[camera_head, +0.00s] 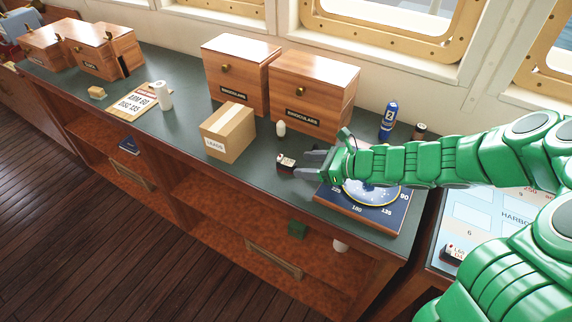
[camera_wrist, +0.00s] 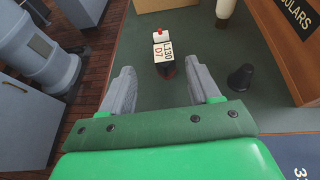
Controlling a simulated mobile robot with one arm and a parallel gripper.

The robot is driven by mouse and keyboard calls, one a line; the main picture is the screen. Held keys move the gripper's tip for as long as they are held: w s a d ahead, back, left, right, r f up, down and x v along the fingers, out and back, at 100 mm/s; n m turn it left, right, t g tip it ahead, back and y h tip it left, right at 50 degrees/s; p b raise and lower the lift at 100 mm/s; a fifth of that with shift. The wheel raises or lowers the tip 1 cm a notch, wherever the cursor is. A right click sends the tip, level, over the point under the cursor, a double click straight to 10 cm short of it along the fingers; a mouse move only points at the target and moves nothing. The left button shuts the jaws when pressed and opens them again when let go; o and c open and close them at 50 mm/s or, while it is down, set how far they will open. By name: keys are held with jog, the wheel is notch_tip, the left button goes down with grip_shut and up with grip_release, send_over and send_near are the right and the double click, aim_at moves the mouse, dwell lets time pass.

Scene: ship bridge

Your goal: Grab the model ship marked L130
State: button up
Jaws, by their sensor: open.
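The model ship marked L130 (camera_wrist: 166,53) stands on the green counter top in the wrist view, with white label faces that also read D7 in red and a small red and white part on top. In the head view the small dark and white ship (camera_head: 286,162) is just left of my gripper's fingertips. My gripper (camera_head: 312,162) is open and low over the counter. In the wrist view its two grey fingers (camera_wrist: 165,85) point toward the ship, which lies ahead of and between them. The fingers look apart from it.
A cardboard box (camera_head: 228,132) stands beyond the ship, with a small pale bottle (camera_head: 281,128) near it. A dark cone (camera_wrist: 241,77) stands right of the fingers in the wrist view. Binocular boxes (camera_head: 312,92) line the wall. A compass board (camera_head: 362,212) lies under my arm.

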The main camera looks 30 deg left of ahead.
aim_at(290, 163)
jog(key=shift+x, duration=0.95)
jog(key=shift+w+x, duration=0.15)
jog(key=shift+x, duration=1.25)
jog(key=shift+w+x, duration=0.1)
jog(key=shift+x, duration=1.35)
jog(key=shift+f, duration=0.1)
jog(key=c, duration=1)
jog(key=shift+c, duration=0.2)
